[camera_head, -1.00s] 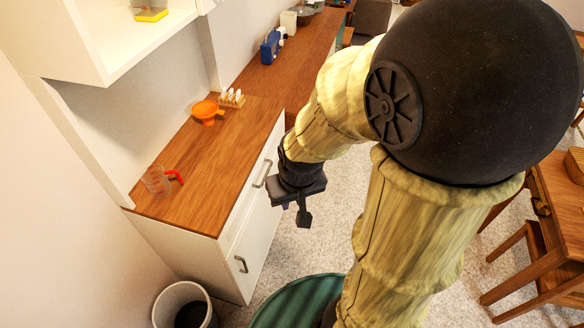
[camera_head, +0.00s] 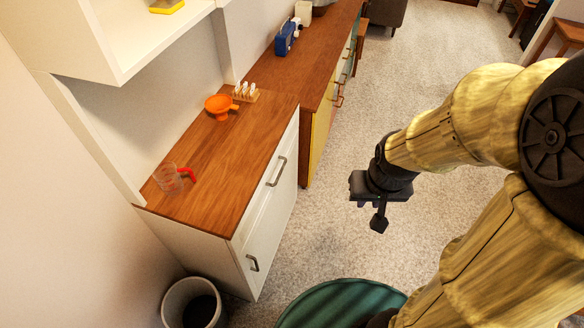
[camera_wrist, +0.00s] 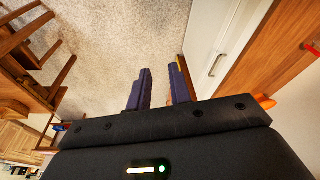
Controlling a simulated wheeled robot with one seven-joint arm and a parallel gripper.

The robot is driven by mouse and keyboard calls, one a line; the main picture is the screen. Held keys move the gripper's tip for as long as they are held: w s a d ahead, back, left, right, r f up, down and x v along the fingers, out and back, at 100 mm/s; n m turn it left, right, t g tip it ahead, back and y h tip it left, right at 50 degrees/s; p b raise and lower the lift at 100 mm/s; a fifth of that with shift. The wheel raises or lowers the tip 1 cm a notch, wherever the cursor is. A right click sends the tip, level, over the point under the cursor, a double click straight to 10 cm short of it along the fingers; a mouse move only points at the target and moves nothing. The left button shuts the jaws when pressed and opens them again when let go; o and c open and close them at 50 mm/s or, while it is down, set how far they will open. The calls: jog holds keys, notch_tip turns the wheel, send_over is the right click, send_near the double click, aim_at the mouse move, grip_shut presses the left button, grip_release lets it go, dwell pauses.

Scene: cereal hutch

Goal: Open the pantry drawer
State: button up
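The white cabinet (camera_head: 270,200) under a wooden top stands left of centre in the head view. Its front has an upper grey bar handle (camera_head: 277,171) and a lower one (camera_head: 252,263). The fronts look flush and shut; I cannot tell which one is the pantry drawer. My gripper (camera_head: 379,222) hangs over the floor to the right of the cabinet, clear of both handles. In the wrist view my gripper (camera_wrist: 160,80) has its two dark fingers apart with nothing between them. One bar handle (camera_wrist: 216,65) shows there to the right of the fingers.
A clear cup with a red handle (camera_head: 170,178), an orange funnel (camera_head: 219,106) and a small rack (camera_head: 245,92) stand on the counter. A bin (camera_head: 192,303) sits by the cabinet's near end. Wooden furniture (camera_wrist: 28,80) is left in the wrist view. Carpet is free between.

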jog(key=shift+f, duration=0.1)
jog(key=w+a+f+m+t+y+b, duration=0.1)
jog(key=w+a+f+m+t+b, duration=0.25)
jog(key=w+f+b, duration=0.65)
jog(key=w+a+f+m+t+y+b, duration=0.15)
jog(key=w+f+m+t+b, duration=0.35)
jog(key=f+b, duration=0.8)
jog(key=w+a+f+m+t+y+b, duration=0.2)
jog(key=f+b, duration=0.5)
jog(key=b, duration=0.5)
jog(key=w+a+f+m+t+y+b, duration=0.3)
jog(key=a+f+b, duration=0.3)
jog(key=b, duration=0.6)
notch_tip(320, 180, down, 3)
jog(key=shift+w+a+r+t+y, duration=0.2)
jog(key=shift+w+a+t+y, duration=0.15)
jog(key=shift+w+t+y, duration=0.45)
jog(key=shift+m, duration=0.25)
